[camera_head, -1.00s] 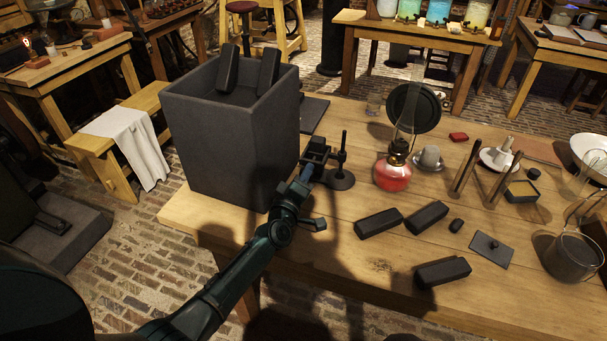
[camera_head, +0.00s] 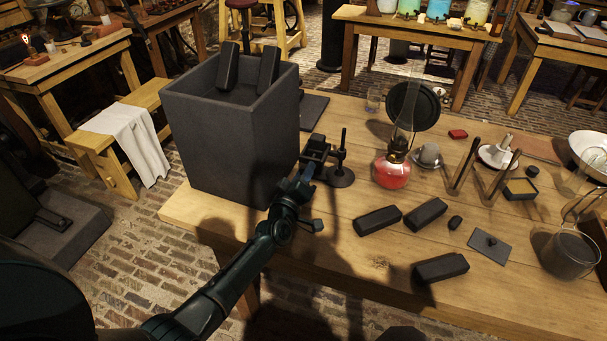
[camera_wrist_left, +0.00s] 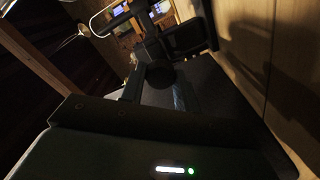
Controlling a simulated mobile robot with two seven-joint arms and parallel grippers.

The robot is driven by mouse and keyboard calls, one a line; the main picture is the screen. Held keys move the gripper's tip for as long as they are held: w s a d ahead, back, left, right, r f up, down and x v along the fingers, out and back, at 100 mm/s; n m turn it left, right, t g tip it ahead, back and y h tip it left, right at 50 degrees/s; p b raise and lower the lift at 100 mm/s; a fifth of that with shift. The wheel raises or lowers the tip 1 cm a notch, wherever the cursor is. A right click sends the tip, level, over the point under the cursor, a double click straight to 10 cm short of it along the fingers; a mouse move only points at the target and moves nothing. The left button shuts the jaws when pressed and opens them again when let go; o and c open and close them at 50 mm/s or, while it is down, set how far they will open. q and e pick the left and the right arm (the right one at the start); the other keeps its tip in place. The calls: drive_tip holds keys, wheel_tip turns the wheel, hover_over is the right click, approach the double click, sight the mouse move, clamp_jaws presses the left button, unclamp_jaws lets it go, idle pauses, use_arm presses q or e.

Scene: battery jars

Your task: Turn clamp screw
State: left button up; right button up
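A small black clamp stand (camera_head: 341,177) with a round base and an upright post stands on the table, just right of the large grey jar. My left gripper (camera_head: 318,152) is at the post's left side, close to it. I cannot tell whether it touches it. In the dark left wrist view, a round dark knob-like part (camera_wrist_left: 160,75) shows near the gripper, and I cannot tell for sure whether it is the clamp screw. Whether the fingers are shut on anything is unclear. My right gripper is not in view.
The tall grey jar (camera_head: 225,135) with dark blocks in it stands close left of my gripper. A red oil lamp (camera_head: 391,172) stands to the right. Dark blocks (camera_head: 378,221) lie in front of it.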

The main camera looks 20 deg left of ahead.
use_arm(q)
drive_tip(key=o, duration=0.4)
drive_tip(key=shift+o, duration=0.2)
drive_tip(key=s, duration=1.3)
drive_tip(key=shift+s+a+p, duration=0.1)
drive_tip(key=shift+a+p, duration=0.15)
drive_tip(key=shift+p, duration=0.15)
drive_tip(key=s+d+f+m+g+h, duration=0.1)
drive_tip(key=s+d+f+m+g, duration=0.1)
drive_tip(key=s+m, duration=0.4)
drive_tip(key=s+d+f+m+g+h, duration=0.1)
drive_tip(key=s+f+m+g, duration=0.4)
drive_tip(key=s, duration=0.8)
drive_tip(key=shift+s+d+f+m+h, duration=0.2)
drive_tip(key=shift+s+d+m+h, duration=0.1)
drive_tip(key=shift+d+m, duration=0.55)
